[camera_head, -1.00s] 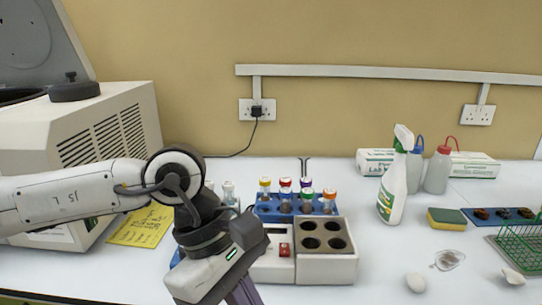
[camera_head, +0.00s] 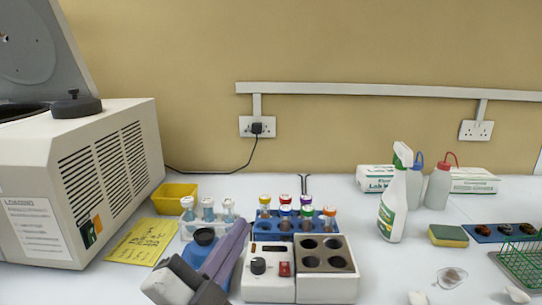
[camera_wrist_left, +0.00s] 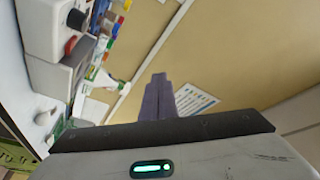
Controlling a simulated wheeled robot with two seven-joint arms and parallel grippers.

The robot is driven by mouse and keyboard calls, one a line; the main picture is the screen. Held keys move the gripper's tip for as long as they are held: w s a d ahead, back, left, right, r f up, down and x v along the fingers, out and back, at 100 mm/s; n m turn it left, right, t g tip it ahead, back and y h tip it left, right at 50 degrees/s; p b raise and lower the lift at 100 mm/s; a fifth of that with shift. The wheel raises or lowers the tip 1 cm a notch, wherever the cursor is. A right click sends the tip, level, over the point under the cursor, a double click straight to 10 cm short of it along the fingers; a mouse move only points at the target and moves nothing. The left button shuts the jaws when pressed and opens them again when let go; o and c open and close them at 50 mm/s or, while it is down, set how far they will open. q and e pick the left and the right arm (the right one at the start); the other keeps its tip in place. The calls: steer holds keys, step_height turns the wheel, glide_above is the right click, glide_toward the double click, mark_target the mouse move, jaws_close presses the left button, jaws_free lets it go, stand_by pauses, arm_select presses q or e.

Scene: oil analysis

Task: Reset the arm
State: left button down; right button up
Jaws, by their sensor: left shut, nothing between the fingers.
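My left gripper (camera_head: 241,226) is at the bottom centre-left of the head view, with its grey-purple fingers pointing up and to the right. The fingers are together with nothing between them. In the left wrist view the shut fingers (camera_wrist_left: 158,80) stand out against the tan wall. In the head view they overlap the left side of the white heating block (camera_head: 270,286), with its dark round wells. I cannot tell whether they touch anything. Most of my left arm is out of the head view. My right gripper is not in view.
A blue rack (camera_head: 272,226) holds several colour-capped tubes behind the block. A white rack (camera_head: 188,232) with tubes stands left of it. A centrifuge (camera_head: 40,150) with raised lid fills the left. A spray bottle (camera_head: 393,205), sponge (camera_head: 449,236) and green wire rack (camera_head: 520,265) stand right.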

arm_select(q)
steer(key=s+a+f+n+g+y, duration=0.35)
steer(key=a+f, duration=0.25)
steer(key=f, duration=0.5)
steer(key=s+a+f+n+g+y, duration=0.3)
steer(key=s+a+f+n+g, duration=0.15)
steer(key=f, duration=0.55)
steer(key=s+a+f+n+g, duration=0.2)
steer(key=s+a+f+g, duration=0.15)
steer(key=s+f, duration=0.4)
steer(key=s+a+f+n+g, duration=0.3)
steer(key=s+f+g, duration=0.15)
steer(key=s, duration=0.55)
steer(key=w+d+f+t+h, duration=0.1)
steer(key=w+d+f+t, duration=0.1)
steer(key=f, duration=0.4)
steer(key=w+d+f+t, duration=0.2)
steer(key=d+f+t, duration=0.1)
steer(key=f, duration=0.3)
steer(key=shift+d+f+m+t+h, duration=0.3)
steer(key=shift+d+f+t+h, duration=0.1)
steer(key=shift+t, duration=0.1)
steer(key=shift+w+a+r, duration=0.1)
steer(key=shift+a, duration=0.05)
